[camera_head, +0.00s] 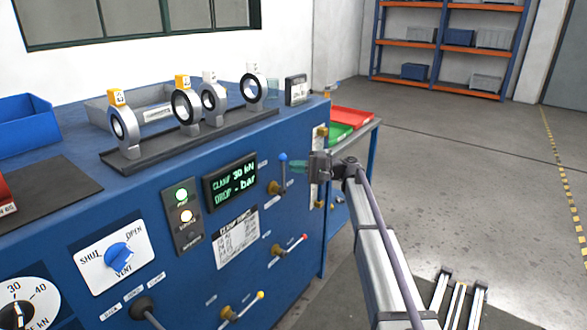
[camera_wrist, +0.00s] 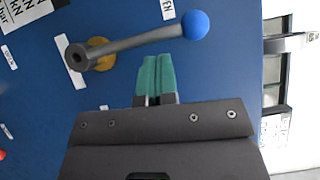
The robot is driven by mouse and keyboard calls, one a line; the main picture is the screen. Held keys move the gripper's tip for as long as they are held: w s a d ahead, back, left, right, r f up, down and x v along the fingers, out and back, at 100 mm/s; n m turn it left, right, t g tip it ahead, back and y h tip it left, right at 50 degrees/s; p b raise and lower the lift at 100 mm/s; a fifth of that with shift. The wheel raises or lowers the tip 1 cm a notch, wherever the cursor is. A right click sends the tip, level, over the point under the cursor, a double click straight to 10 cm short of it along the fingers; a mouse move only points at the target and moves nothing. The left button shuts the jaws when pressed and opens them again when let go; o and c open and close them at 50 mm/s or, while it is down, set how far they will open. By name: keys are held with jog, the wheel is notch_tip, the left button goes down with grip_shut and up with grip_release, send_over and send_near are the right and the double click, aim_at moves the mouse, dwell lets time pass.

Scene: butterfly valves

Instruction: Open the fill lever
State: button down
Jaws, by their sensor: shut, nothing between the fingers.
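A lever with a blue ball end (camera_head: 283,157) stands upright on the blue panel, pivoting on a brass fitting (camera_head: 274,188). In the wrist view its grey bar (camera_wrist: 140,46) runs from the pivot at left to the blue ball (camera_wrist: 195,25) at right. Its label is too small to read, so I cannot confirm it is the fill lever. My gripper (camera_head: 293,167) is shut and empty, its green fingertips (camera_wrist: 155,58) together beside the bar, near the ball. Whether they touch the bar I cannot tell.
Below are a red-tipped lever (camera_head: 291,245) and a yellow-tipped lever (camera_head: 243,305). A display (camera_head: 231,180) reads clamp 30 kN and drop - bar. A vent knob (camera_head: 119,257) sits at left. Several valves stand on the bench top. Floor at right is largely clear.

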jog(key=w+d, duration=0.1)
jog(key=d, duration=1.1)
